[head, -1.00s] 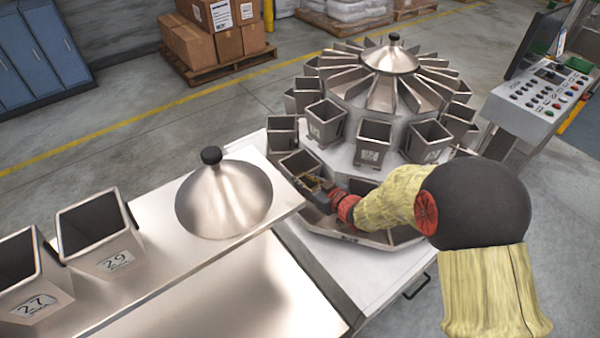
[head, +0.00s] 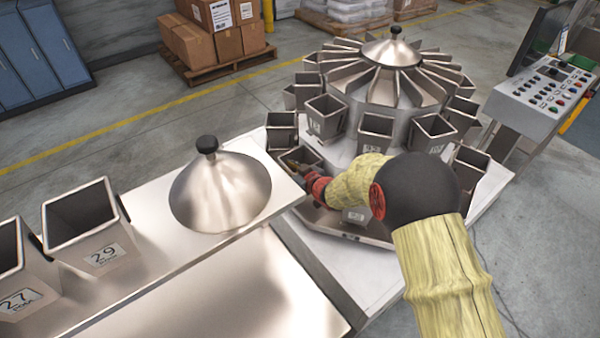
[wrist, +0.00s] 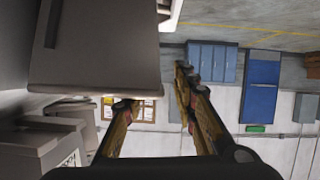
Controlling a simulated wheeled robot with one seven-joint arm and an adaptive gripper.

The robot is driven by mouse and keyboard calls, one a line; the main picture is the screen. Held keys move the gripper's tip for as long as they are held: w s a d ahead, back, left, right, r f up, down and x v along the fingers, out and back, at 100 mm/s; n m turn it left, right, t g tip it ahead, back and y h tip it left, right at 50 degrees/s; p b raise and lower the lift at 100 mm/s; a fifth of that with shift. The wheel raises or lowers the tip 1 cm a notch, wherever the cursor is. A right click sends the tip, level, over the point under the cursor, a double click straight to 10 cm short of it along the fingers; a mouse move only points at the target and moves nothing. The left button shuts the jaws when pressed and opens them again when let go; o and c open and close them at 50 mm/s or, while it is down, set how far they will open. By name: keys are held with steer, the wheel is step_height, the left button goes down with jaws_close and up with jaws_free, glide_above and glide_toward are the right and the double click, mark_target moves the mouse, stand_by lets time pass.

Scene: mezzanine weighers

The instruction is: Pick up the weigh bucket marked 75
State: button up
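My gripper (head: 290,165) is at the near-left side of the round weigher, at a metal weigh bucket (head: 304,155) whose label I cannot see. In the wrist view, my gripper's two fingers (wrist: 155,86) are apart, with the far wall showing between them. Other buckets on the weigher (head: 325,117) (head: 376,132) (head: 432,132) carry labels too small to read surely, so I cannot tell which is marked 75.
Buckets marked 29 (head: 82,220) and 27 (head: 20,260) stand on the left bench (head: 150,275) beside a domed metal lid (head: 215,195). A control panel (head: 550,88) stands at the right. Boxes on a pallet (head: 215,68) are at the back, with open floor between.

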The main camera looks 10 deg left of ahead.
steer(key=shift+c, duration=1.3)
steer(key=c, duration=0.4)
jaws_close()
steer(key=shift+w+a, duration=0.1)
